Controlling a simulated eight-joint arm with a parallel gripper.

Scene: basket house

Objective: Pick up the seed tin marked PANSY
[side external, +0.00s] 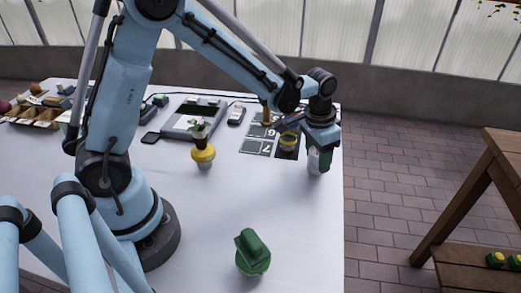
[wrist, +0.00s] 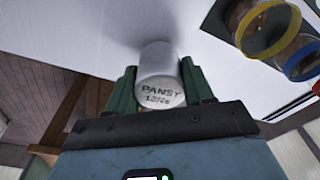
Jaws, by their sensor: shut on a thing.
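The seed tin (wrist: 161,72) is a pale cylinder with PANSY and 12/26 in dark print on the end facing the wrist camera. My gripper (wrist: 159,88) has one green finger on each side of it and is shut on it. In the side view, my gripper (side external: 319,150) points down near the table's right edge, with the whitish tin (side external: 315,163) between its fingers. The tin's lower end is at or close to the table top; I cannot tell whether it touches.
Dark numbered cards (side external: 256,147) and round items with coloured rims (wrist: 268,28) are beside the gripper. The white table (side external: 290,215) is clear between. A wooden stand (side external: 485,195) is at right.

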